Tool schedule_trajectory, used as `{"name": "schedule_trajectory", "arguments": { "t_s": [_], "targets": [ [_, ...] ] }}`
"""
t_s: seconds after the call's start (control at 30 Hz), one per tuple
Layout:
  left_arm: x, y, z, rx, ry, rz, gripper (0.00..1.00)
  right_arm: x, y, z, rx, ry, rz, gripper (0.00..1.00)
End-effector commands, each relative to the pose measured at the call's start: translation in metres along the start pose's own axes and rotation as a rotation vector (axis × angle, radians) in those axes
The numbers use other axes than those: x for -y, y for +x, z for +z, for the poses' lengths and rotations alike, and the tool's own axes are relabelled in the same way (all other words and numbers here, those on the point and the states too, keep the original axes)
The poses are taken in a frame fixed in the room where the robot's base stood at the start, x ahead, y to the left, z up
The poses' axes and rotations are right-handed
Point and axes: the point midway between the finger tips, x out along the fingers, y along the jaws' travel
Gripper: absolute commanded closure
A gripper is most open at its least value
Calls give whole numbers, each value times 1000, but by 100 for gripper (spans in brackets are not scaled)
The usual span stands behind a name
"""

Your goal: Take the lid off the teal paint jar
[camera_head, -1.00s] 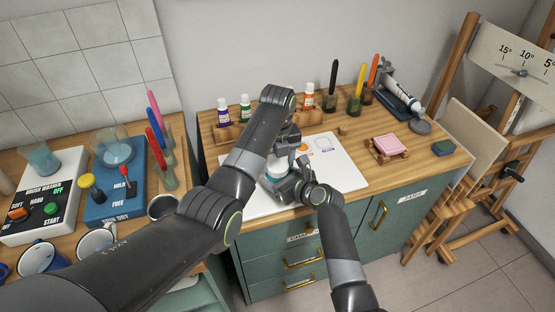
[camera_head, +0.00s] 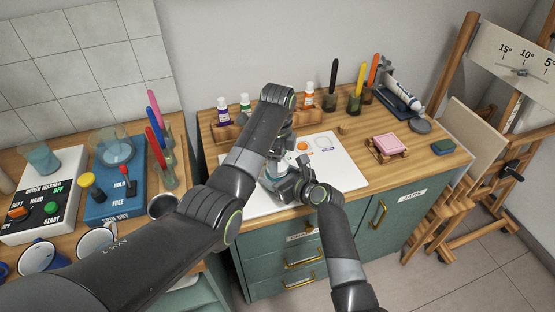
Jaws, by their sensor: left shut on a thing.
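The teal paint jar (camera_head: 275,170) is on the white board, a small pale and teal patch of it showing between my two grippers. My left gripper (camera_head: 284,153) comes down over the jar's top from above and is shut on its lid, which is mostly hidden behind the fingers. My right gripper (camera_head: 288,184) is low at the near side of the jar, close against it. Its fingers are partly hidden, so I cannot tell whether they grip the jar. I cannot see whether lid and jar are apart.
The white board (camera_head: 345,174) has free room right of the jar. A wooden rack (camera_head: 228,131) with paint bottles stands behind. A brush washer (camera_head: 116,186) stands left.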

Motion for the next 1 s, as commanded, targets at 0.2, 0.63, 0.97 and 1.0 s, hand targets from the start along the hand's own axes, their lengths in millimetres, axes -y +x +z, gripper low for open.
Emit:
{"name": "schedule_trajectory", "arguments": {
  "t_s": [0.2, 0.63, 0.97, 1.0],
  "targets": [
    [0, -1, 0, 0, -334, -2, 73, 0, 0, 0, -1, 0, 0, 100],
    [1, -1, 0, 0, -508, -3, 73, 0, 0, 0, -1, 0, 0, 100],
    [0, -1, 0, 0, -505, 1, 24, 0, 0, 0, -1, 0, 0, 100],
    [0, -1, -1, 0, -505, 3, 24, 0, 0, 0, -1, 0, -1, 100]
  ]
}}
